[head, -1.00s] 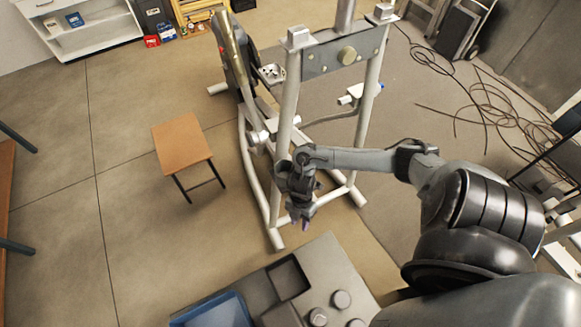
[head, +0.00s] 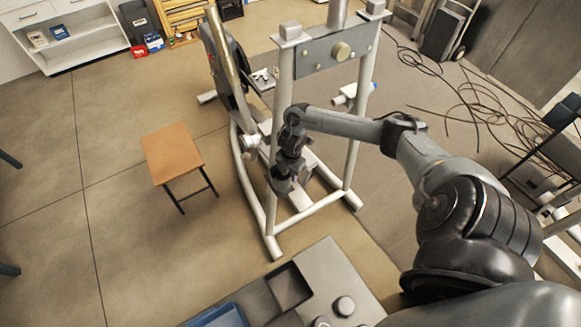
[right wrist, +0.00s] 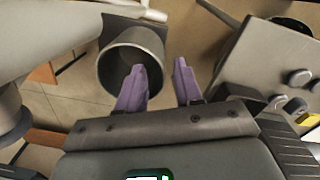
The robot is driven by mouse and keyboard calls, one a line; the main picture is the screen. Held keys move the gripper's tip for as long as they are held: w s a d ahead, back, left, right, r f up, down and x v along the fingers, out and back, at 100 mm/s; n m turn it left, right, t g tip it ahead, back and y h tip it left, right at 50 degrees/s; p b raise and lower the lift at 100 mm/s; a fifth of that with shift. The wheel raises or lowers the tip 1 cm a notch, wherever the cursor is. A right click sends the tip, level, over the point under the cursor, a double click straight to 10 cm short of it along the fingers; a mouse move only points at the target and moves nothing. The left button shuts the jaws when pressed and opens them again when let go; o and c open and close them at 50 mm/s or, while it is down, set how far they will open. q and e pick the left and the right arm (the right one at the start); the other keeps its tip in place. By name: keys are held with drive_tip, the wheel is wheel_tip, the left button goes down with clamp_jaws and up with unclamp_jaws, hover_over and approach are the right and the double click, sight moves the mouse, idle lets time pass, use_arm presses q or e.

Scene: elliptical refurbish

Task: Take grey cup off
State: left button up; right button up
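The grey cup (right wrist: 112,70) is large in the right wrist view, its open end facing the camera, beside a pale frame tube. My right gripper (right wrist: 160,70) is open, with two purple fingers apart. The left finger overlaps the cup's opening and the right finger is just outside its right edge. I cannot tell whether either touches the cup. In the head view my right gripper (head: 291,176) is low at the left upright of the elliptical frame (head: 280,110). The cup is hard to make out there. My left gripper is not in view.
A grey tray (head: 325,262) with a square compartment and round knobs stands at the bottom, with a blue bin (head: 222,316) beside it. A wooden stool (head: 172,152) is left of the frame. Loose cables (head: 480,105) lie on the floor at right.

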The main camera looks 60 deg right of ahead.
sight(289, 186)
drive_tip(key=shift+w+f, duration=0.1)
drive_tip(key=shift+f, duration=2.45)
drive_tip(key=shift+c, duration=0.5)
clamp_jaws()
